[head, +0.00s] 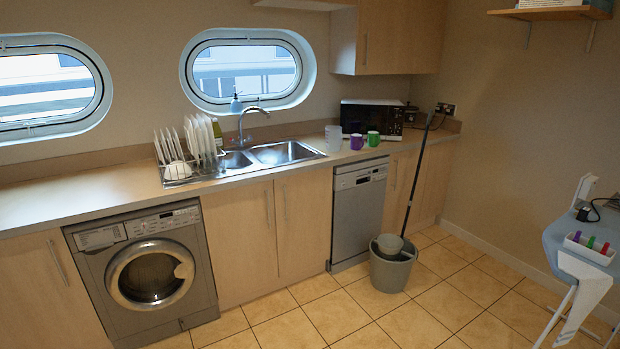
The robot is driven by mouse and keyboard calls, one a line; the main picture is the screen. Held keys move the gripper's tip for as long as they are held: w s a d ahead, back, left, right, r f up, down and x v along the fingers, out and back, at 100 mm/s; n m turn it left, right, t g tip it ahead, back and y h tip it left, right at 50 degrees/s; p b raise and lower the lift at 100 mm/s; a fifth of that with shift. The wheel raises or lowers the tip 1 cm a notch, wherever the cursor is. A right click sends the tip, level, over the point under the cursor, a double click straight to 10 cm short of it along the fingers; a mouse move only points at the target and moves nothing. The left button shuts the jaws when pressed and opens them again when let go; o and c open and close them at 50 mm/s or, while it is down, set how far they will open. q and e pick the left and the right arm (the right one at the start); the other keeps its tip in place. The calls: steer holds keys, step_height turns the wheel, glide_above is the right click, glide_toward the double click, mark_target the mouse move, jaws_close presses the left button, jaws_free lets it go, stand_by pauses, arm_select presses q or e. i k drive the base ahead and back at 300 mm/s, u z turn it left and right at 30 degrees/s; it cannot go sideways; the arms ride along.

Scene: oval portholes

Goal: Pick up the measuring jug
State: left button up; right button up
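A pale, translucent jug-like vessel (333,138) stands upright on the counter, right of the sink and left of a purple mug (356,141). It looks like the measuring jug; any markings are too small to read. A green mug (373,138) stands just right of the purple one. Neither of my grippers shows in the head view, and nothing is touching the jug.
A microwave (372,117) stands behind the mugs. A full dish rack (190,165) is left of the sink (285,153). A grey bucket (391,265) with a mop stands before the dishwasher (357,210). A blue ironing board (565,235) is at right. Tiled floor between is clear.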

mark_target(335, 134)
steer(key=z, duration=0.35)
steer(key=i, duration=2.5)
steer(key=u, duration=0.15)
steer(key=i, duration=2.15)
steer(key=u, duration=0.4)
